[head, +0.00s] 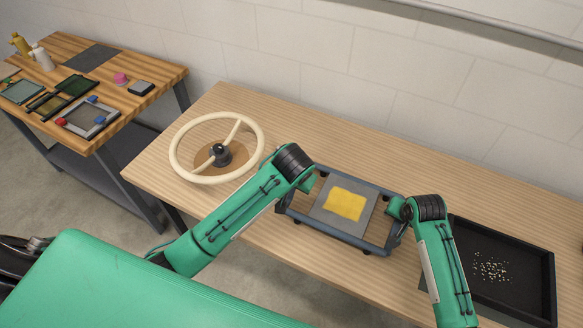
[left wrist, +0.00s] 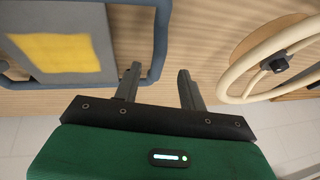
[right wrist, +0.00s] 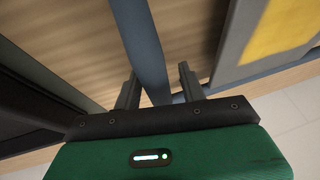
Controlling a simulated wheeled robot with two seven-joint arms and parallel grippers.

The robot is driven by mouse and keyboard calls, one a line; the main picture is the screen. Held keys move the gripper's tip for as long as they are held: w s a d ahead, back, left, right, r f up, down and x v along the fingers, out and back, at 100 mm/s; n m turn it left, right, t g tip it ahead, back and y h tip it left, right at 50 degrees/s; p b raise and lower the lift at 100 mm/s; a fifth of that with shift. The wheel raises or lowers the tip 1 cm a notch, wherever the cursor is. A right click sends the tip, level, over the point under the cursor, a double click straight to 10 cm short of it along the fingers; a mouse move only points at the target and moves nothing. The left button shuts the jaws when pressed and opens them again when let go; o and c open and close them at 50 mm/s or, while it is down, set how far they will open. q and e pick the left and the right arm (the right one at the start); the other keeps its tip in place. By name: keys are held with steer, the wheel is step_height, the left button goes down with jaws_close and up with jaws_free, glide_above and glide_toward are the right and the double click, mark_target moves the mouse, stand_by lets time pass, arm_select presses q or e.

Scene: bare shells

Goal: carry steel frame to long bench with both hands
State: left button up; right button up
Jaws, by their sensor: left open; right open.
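The steel frame (head: 287,199), blue-grey with raised side bars, sits on a long light-wood bench (head: 330,270). A grey plate with a yellow sheet (head: 345,204) lies within it. My left gripper (left wrist: 157,76) is open at the frame's left end. In the left wrist view a side bar of the frame (left wrist: 160,35) reaches the gap between the fingers, nearer one finger. My right gripper (right wrist: 158,72) is open at the right end, with a side bar (right wrist: 140,40) passing between its fingers. In the head view my wrists hide the fingertips.
A cream handwheel (head: 178,160) stands left of the frame. A black tray (head: 548,275) with small bits lies close on the right. A second, darker wooden bench (head: 150,103) at the far left holds small frames, bottles and blocks. A wall runs behind.

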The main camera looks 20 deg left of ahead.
steer(key=shift+r, duration=0.2)
arm_select(q)
steer(key=shift+v, duration=1)
arm_select(e)
steer(key=v, duration=1.1)
steer(key=shift+s+r, duration=0.15)
steer(key=shift+r, duration=0.15)
